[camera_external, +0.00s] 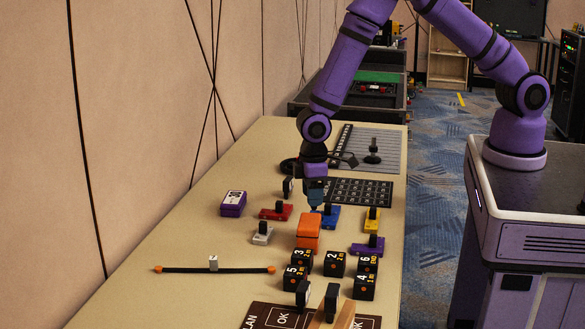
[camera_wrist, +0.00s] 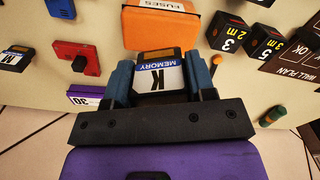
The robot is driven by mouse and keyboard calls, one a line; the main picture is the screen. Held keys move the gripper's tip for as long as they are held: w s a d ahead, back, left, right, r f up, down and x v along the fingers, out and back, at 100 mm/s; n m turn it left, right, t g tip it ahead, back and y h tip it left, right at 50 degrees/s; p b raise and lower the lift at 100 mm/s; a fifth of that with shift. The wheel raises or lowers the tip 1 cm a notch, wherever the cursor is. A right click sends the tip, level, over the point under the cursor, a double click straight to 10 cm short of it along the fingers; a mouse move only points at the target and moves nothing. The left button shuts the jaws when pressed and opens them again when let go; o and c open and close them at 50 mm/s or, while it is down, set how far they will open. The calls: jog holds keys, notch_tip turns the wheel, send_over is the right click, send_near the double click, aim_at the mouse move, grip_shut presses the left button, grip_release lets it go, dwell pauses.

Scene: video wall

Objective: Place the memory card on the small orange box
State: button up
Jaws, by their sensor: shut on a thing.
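The memory card (camera_wrist: 160,74), dark with a blue and white label reading MEMORY and K, sits between the two blue fingers of my gripper (camera_wrist: 160,80). My gripper is shut on it. In the external view my gripper (camera_external: 315,203) points down just behind the small orange box (camera_external: 308,232), and I cannot make out the card there. The orange box also shows at the top of the wrist view (camera_wrist: 160,28), with a white FUSES label on one side. The card appears close to the box, but I cannot tell whether they touch.
Coloured blocks with black knobs surround the box: red (camera_external: 276,212), yellow (camera_external: 372,220), purple (camera_external: 368,247) and others. Several black numbered cubes (camera_external: 334,263) stand in front. A purple box (camera_external: 233,203) is left. The table's left front (camera_external: 170,300) is clear.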

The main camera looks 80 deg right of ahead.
jog(key=shift+w, duration=0.4)
jog(key=shift+f, duration=1.8)
jog(key=o, duration=0.9)
jog(key=shift+f, duration=0.15)
notch_tip(320, 180, up, 12)
jog(key=shift+r, duration=0.15)
jog(key=shift+r, duration=0.15)
